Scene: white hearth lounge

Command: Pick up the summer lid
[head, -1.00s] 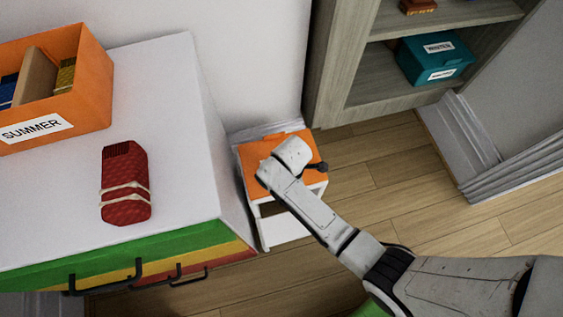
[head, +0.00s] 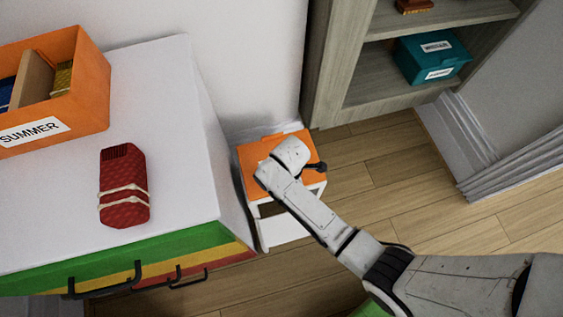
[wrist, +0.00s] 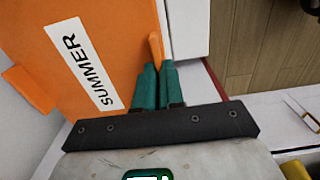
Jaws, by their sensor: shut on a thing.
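The summer lid (head: 258,150) is a flat orange panel on top of a small white stand in the head view, partly hidden by my arm. In the wrist view the lid (wrist: 110,30) fills the upper left, with a white SUMMER label and an orange tab at its right edge. My gripper (wrist: 157,72) has teal fingers shut on that tab. In the head view my fingertips are hidden behind my wrist. I cannot tell whether the lid is clear of the stand.
A white-topped cabinet (head: 185,120) with coloured drawers stands left, bearing an orange SUMMER box (head: 92,95) and a red banded bundle (head: 123,205). The white stand (head: 280,232) is close beside it. A shelf unit (head: 335,60) with a teal box (head: 425,65) stands right. Wooden floor lies between.

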